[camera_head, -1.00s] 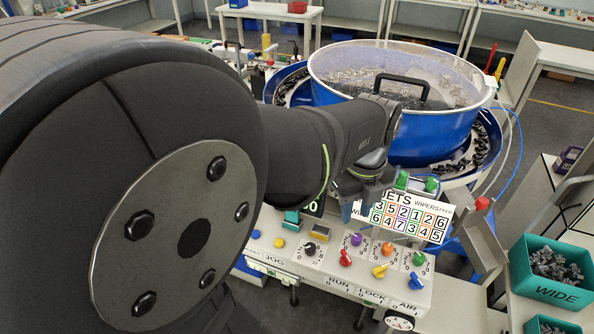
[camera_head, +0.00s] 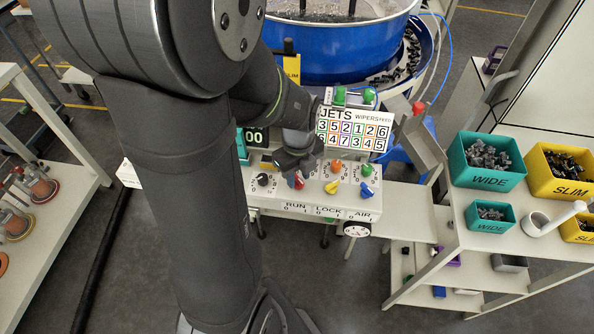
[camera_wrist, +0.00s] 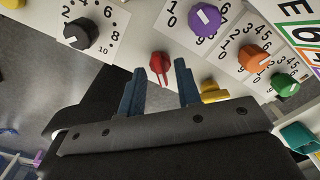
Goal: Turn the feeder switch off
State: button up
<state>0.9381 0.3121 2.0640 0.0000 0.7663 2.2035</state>
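A panel (camera_head: 285,203) carries three lever switches in its front row: a red switch (camera_head: 298,181) above the word RUN, a yellow switch (camera_head: 332,188) above LOCK and a blue switch (camera_head: 366,188) by AIR. No label reading feeder is legible. My gripper (camera_head: 299,172) is over the red switch and partly covers it. In the wrist view my gripper (camera_wrist: 161,84) is open, with its two blue fingers apart. The red switch (camera_wrist: 160,64) shows in the gap at their tips. I cannot tell whether either finger touches it. The yellow switch (camera_wrist: 212,92) is just right of the fingers.
A black dial (camera_wrist: 84,33) is left of the fingers in the wrist view; purple (camera_wrist: 204,20), orange (camera_wrist: 252,58) and green (camera_wrist: 284,84) knobs are to the right. A number board (camera_head: 353,130) stands behind the panel. The blue bowl (camera_head: 340,50) is further back.

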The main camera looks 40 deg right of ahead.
grip_shut()
jog(key=shift+n, duration=0.4)
jog(key=n, duration=0.3)
jog(key=shift+n, duration=0.4)
jog(key=n, duration=1.3)
jog(key=shift+n, duration=0.3)
